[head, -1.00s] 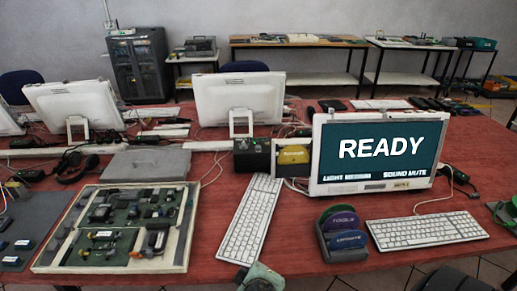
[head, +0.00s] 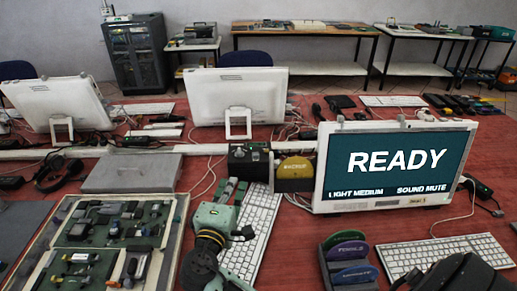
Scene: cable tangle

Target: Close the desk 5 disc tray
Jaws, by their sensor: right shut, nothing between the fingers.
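A yellow disc marked BACKUP (head: 297,168) shows at a dark box-like unit (head: 249,163), just left of the monitor reading READY (head: 397,165). I take this to be the disc tray area; how far the tray stands out cannot be told. My right gripper (head: 231,190) reaches up from the bottom, left of the disc and over the upper left part of the white keyboard. Its green-grey fingers are shut and empty, apart from the disc and the unit.
The white keyboard (head: 251,236) lies beside my right arm. A board case with several parts (head: 174,232) is at left, with a grey closed case (head: 131,174) behind. A rack with upright discs (head: 331,277) stands front right. Cables lie between the monitors.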

